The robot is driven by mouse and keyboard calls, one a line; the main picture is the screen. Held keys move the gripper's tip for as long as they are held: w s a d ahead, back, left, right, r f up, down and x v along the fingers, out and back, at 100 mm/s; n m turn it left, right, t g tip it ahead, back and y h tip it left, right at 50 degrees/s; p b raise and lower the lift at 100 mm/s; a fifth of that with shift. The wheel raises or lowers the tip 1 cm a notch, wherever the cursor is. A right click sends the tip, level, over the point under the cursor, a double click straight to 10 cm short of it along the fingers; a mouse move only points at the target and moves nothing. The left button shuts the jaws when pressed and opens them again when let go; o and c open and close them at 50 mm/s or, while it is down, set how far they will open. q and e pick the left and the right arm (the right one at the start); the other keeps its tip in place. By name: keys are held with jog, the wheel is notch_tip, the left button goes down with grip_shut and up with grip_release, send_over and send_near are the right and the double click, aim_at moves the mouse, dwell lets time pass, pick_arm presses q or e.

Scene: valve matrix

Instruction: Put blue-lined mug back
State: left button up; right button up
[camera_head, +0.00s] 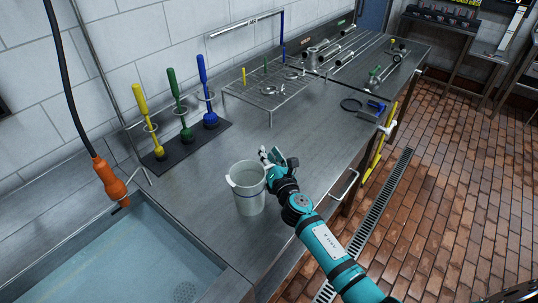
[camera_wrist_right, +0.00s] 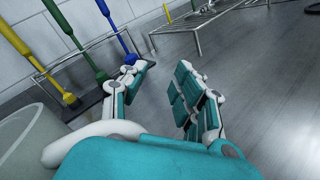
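The mug (camera_head: 247,198), a pale grey cup with a thin blue line around it, stands upright on the steel counter near the sink. In the right wrist view part of the mug (camera_wrist_right: 25,145) shows at the left edge. My right gripper (camera_head: 271,158) is at the mug's right side, close to its rim; I cannot tell whether they touch. In the wrist view its fingers (camera_wrist_right: 160,88) are spread apart with nothing visible between them. My left gripper is out of view.
A sink (camera_head: 125,262) lies at the lower left. Yellow, green and blue brushes stand on a dark mat (camera_head: 188,150) near the wall. A wire rack (camera_head: 272,92) stands behind, with pipes further back. The counter right of the brushes is clear.

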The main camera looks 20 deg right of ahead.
jog(key=s, duration=1.2)
jog(key=shift+r, duration=0.3)
